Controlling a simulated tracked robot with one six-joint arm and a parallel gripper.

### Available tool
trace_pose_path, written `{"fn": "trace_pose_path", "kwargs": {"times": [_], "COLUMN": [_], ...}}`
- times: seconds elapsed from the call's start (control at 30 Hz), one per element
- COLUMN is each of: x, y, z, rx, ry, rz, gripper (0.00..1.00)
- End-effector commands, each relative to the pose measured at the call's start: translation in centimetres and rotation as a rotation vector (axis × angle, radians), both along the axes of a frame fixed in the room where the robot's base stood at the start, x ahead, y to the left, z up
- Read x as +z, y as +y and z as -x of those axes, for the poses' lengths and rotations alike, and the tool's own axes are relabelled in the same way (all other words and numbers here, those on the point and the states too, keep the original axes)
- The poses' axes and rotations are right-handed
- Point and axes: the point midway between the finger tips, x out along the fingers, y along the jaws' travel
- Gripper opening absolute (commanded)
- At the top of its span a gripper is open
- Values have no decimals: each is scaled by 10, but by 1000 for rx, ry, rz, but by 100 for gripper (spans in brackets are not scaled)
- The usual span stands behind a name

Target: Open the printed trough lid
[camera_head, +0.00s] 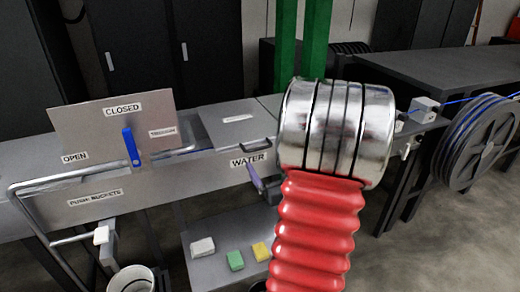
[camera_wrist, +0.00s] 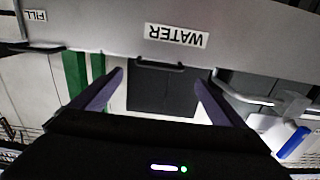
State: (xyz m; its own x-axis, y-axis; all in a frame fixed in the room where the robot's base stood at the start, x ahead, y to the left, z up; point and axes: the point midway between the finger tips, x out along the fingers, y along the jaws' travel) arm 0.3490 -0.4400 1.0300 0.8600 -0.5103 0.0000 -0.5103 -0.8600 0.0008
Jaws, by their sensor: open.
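The trough lid (camera_head: 237,122) is a grey panel with a small label, lying flat and shut on the trough (camera_head: 200,166) marked WATER. A dark bar handle (camera_head: 258,145) is at its front right corner. My gripper (camera_head: 255,179) is just below and in front of the handle, partly hidden by my red-sleeved arm. In the wrist view, which looks upside down, my gripper (camera_wrist: 158,78) is open. Its two purple fingers stand apart, and the dark handle (camera_wrist: 155,65) shows between the tips. Contact with the handle is not visible.
A blue lever (camera_head: 131,147) stands by an upright panel marked CLOSED (camera_head: 108,124). Metal pipes run along the trough's left. Below is a shelf with sponges (camera_head: 235,260); a bucket (camera_head: 131,279) is at lower left. A cable reel (camera_head: 484,142) stands right.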

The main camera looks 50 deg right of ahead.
Motion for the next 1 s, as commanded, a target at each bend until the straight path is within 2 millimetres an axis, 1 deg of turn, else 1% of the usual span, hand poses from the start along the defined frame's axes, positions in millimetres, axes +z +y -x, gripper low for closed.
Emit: {"fn": "trace_pose_path", "kwargs": {"times": [0.03, 0.4, 0.6, 0.73, 1.0], "x": [0, 0, 0, 0, 0], "y": [-3, -33, -45, -49, -50], "z": [-8, -57, -78, -83, -84], "rx": [3, 3, 1, 0, -1], "ry": [0, 1, 1, 0, 1], "rz": [0, -1, -1, 0, -1], "gripper": [94, 94, 94, 94, 94]}}
